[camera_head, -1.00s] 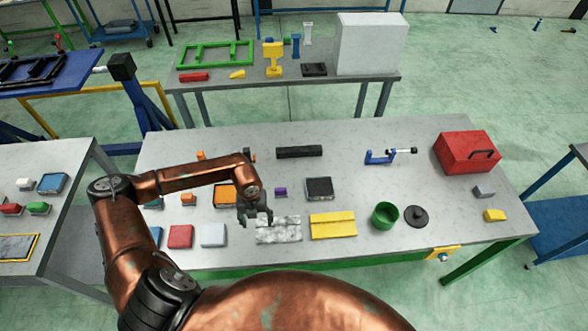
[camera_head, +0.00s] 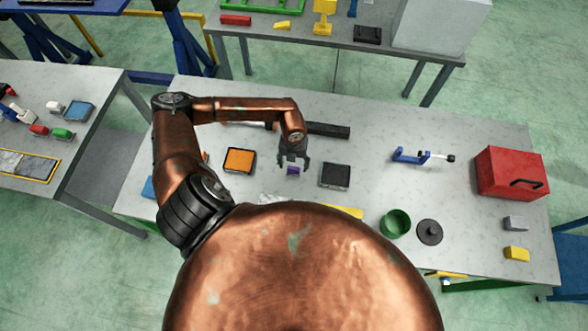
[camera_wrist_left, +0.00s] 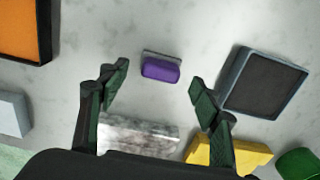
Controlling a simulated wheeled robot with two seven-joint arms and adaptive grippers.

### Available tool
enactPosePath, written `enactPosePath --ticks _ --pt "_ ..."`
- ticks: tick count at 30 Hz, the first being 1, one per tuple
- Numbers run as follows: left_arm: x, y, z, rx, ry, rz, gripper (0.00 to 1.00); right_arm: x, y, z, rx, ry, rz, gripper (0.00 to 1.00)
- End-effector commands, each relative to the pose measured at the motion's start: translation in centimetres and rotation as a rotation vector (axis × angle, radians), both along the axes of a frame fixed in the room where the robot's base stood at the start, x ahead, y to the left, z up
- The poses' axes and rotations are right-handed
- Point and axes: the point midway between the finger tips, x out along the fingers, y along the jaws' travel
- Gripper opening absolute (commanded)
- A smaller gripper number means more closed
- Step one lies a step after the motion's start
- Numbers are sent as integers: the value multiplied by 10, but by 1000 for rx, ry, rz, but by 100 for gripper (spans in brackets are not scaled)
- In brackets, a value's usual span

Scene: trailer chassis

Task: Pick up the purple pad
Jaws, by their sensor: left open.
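The purple pad (camera_head: 293,170) is a small block lying on the grey table (camera_head: 375,205). In the left wrist view the purple pad (camera_wrist_left: 160,69) shows a grey strip along its far edge. My left gripper (camera_head: 293,163) is above the pad, open, with its fingers pointing down. In the left wrist view the fingers of the left gripper (camera_wrist_left: 157,88) stand apart on either side of the pad, with clear gaps and nothing between them touching it. My right gripper is not in view.
A dark square pad (camera_head: 335,175) lies close to the right, and an orange tray (camera_head: 239,160) to the left. A black bar (camera_head: 328,130) lies behind. A marbled plate (camera_wrist_left: 138,131) and a yellow piece (camera_wrist_left: 228,153) lie nearer me. A green cup (camera_head: 396,223) stands farther right.

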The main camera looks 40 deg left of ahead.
Motion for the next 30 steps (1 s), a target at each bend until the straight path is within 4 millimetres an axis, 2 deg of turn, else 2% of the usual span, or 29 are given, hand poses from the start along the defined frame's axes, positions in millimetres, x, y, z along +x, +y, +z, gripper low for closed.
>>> enactPosePath --ticks 1,3,6,10,15,24,30 --pt "0 1 -5 -1 4 3 58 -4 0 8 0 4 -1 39" --pt "0 1 -17 -1 3 1 58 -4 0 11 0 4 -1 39" --pt "1 1 -28 -2 1 2 58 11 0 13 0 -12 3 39" --pt "1 2 -34 -1 0 0 58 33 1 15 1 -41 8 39" --pt "1 1 -34 -1 0 -2 58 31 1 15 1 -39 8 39" --pt "1 1 -34 -1 0 -2 38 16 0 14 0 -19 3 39" --pt "1 1 -34 -1 0 -2 24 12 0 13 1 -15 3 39"
